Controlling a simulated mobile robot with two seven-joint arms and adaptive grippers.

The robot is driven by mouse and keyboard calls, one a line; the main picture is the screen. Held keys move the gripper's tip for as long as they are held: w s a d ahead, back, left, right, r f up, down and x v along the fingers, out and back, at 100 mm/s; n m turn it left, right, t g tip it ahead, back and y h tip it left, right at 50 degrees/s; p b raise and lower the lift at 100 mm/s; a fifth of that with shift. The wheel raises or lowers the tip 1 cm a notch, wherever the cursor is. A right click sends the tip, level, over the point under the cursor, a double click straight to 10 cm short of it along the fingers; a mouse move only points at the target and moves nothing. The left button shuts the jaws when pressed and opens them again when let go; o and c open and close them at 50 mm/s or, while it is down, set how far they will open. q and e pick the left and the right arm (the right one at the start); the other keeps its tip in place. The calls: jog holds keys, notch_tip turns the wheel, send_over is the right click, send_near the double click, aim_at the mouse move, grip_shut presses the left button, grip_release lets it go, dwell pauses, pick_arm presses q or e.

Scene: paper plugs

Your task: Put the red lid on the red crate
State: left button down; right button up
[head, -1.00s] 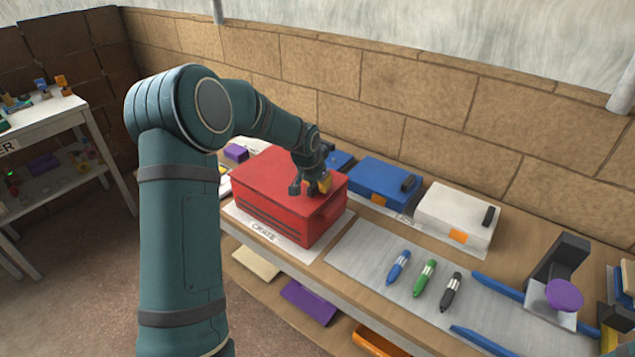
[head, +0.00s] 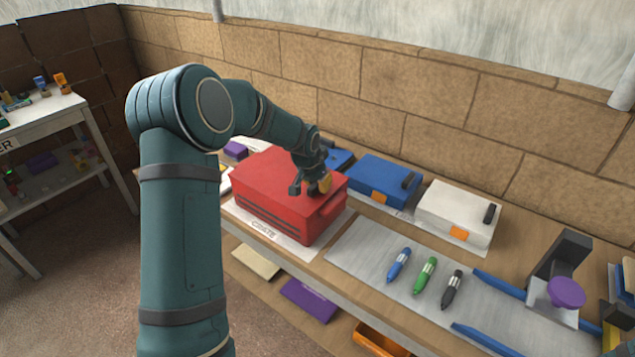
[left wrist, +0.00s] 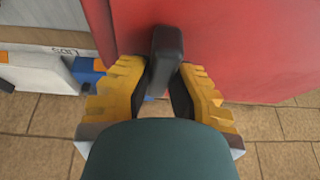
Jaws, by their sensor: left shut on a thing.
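The red crate (head: 275,222) stands on a white sheet marked CRATE on the bench. The red lid (head: 262,172) lies over the top of the crate. I cannot tell from here whether its edges sit fully down. My left gripper (head: 313,188) is over the lid's right part, shut on its dark handle. In the left wrist view the yellow-padded fingers (left wrist: 160,92) hold the black handle (left wrist: 165,55) from both sides, with the red lid surface (left wrist: 245,50) behind it.
A blue box (head: 380,180) and a white box (head: 455,215), each with a black handle, stand right of the crate. Blue, green and black markers (head: 425,275) lie on a grey mat (head: 360,245). A purple knob (head: 566,293) is at far right. A brick wall rises behind.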

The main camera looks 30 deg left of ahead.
pick_arm(q)
jog(key=c, duration=0.9)
grip_release()
jog(key=shift+c, duration=0.2)
jog(key=v, duration=1.2)
